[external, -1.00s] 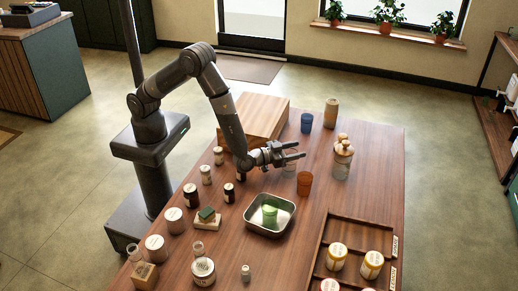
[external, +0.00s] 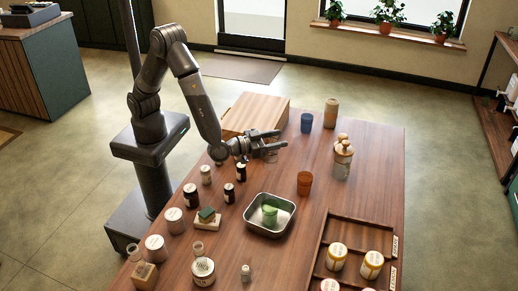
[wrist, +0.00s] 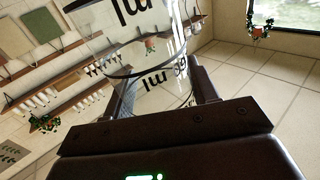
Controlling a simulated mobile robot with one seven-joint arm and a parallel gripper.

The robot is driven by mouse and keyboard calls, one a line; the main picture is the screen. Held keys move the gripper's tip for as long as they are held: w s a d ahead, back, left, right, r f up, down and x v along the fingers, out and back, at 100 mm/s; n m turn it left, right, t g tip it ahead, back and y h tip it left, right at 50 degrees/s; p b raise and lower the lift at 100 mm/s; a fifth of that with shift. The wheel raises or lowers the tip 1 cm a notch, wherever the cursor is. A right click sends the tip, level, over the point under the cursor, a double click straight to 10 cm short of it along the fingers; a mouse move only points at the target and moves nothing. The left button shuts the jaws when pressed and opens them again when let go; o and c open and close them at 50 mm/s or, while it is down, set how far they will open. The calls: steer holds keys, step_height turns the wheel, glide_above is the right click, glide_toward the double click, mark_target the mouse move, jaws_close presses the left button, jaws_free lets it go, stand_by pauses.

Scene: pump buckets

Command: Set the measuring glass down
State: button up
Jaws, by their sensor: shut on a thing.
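The measuring glass is clear with dark printed markings. In the wrist view the measuring glass (wrist: 140,45) sits between the two fingers of my gripper (wrist: 165,98), which is shut on it. In the external view my gripper (external: 279,140) is above the far part of the wooden table (external: 345,195), just in front of the wooden box. The glass (external: 271,155) shows there only faintly, at the fingers. It appears held above the table, but its exact gap to the surface is hard to tell.
A wooden box (external: 253,114) stands behind my gripper. A blue cup (external: 306,122), an orange cup (external: 304,183) and a stoppered jar (external: 342,158) stand to the right. A metal pan (external: 269,228) holding a green cup is nearer. Bottles line the left. Bare table lies between the orange cup and my gripper.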

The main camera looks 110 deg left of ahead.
steer(key=shift+s+d+r, duration=0.1)
steer(key=shift+d+r, duration=0.05)
steer(key=shift+r, duration=0.1)
steer(key=w+a+n+g+y, duration=0.2)
steer(key=w+a+g+y, duration=0.15)
steer(key=a, duration=0.55)
steer(key=w+a+n+g+y, duration=0.2)
steer(key=w+a+n, duration=0.15)
steer(key=a, duration=0.65)
steer(key=w+a+f, duration=0.4)
steer(key=a+f, duration=0.6)
steer(key=a, duration=0.1)
steer(key=shift+f, duration=0.25)
steer(key=shift+f+m+h, duration=0.15)
steer(key=shift+m+h, duration=0.1)
steer(key=o, duration=1.4)
steer(key=shift+d, duration=0.1)
steer(key=shift+c, duration=0.2)
